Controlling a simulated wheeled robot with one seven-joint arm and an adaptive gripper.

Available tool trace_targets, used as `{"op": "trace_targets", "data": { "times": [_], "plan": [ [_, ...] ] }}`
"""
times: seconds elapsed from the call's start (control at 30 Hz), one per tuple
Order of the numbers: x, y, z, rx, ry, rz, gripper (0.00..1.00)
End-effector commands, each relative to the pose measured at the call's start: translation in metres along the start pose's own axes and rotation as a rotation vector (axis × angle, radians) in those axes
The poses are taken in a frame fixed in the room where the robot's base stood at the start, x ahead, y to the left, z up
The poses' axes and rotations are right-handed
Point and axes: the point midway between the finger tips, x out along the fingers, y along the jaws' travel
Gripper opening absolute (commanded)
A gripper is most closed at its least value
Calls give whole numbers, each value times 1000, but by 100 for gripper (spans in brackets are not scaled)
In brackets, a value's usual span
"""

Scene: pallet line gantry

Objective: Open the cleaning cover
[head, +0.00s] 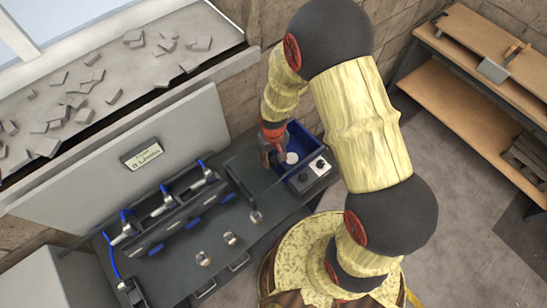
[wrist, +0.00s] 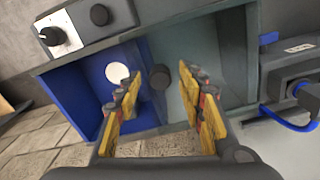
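A grey-green panel (wrist: 220,60), which looks like the cleaning cover, lies beside a blue bin (wrist: 68,88) in the wrist view. A round dark knob (wrist: 160,77) sits near the border between the two. My gripper (wrist: 159,84) is open, with one yellow-padded finger on each side of the knob in the picture; I cannot tell whether either touches it. A white disc (wrist: 117,73) shows in the blue bin. In the head view, my gripper (head: 273,147) is over the bench beside the blue bin (head: 304,146), and my wrist partly hides the panel.
A control box with two knobs (head: 313,171) stands at the bin's front side. Several dark units with blue hoses (head: 165,205) line the bench (head: 185,268) to the left. A sloped tray of grey chips (head: 90,95) is behind. A wooden shelf (head: 480,110) stands at right, with open floor before it.

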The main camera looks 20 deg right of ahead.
Motion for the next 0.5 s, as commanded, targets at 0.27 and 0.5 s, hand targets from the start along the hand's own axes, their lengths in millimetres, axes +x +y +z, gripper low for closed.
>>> {"op": "trace_targets", "data": {
  "times": [0.27,0.5],
  "plan": [
    [-1,0,0,0,1,0,40],
    [-31,0,-2,0,6,0,40]
  ]
}}
